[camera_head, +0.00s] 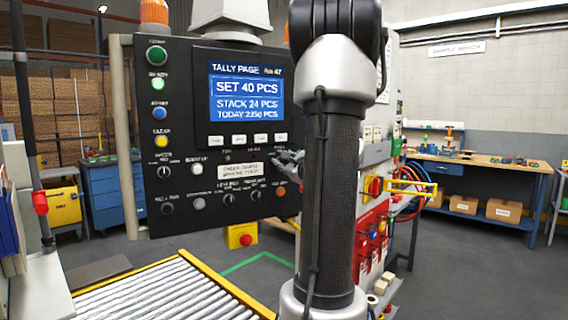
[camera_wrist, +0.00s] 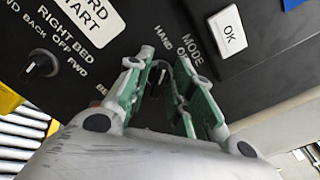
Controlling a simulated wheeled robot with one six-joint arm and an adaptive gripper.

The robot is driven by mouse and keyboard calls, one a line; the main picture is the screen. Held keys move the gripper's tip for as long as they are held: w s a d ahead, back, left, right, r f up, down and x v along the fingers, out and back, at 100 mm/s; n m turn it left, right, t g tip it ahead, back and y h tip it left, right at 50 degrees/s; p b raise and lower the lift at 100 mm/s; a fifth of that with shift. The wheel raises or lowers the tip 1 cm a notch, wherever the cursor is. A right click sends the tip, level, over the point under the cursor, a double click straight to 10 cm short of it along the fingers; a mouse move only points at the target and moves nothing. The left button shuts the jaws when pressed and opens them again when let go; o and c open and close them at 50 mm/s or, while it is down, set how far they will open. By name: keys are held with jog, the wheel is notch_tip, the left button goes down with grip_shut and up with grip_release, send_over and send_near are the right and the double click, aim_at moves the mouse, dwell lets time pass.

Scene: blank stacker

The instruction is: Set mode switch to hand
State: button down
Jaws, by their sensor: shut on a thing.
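The mode switch, a dark knob (camera_wrist: 157,76), is on the black panel in the wrist view, by the printed words MODE and HAND. Part of its other lettering is covered by a finger. My gripper (camera_wrist: 158,68) has its green-padded fingers on both sides of the knob and is shut on it. The knob's pointer is too hidden to read its position. In the head view my gripper (camera_head: 287,158) is at the right part of the control panel (camera_head: 185,75), partly behind my arm, and the mode switch is hidden there.
A white OK button (camera_wrist: 228,36) and the right bed knob (camera_wrist: 42,64) flank the switch in the wrist view. Other knobs and buttons cover the lower panel. A roller conveyor (camera_head: 205,262) lies below the panel. A red control box (camera_head: 372,240) stands at right.

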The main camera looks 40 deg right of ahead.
jog(key=shift+n, duration=0.7)
jog(key=c, duration=1.5)
grip_release()
jog(key=shift+c, duration=0.2)
jog(key=v, duration=1.2)
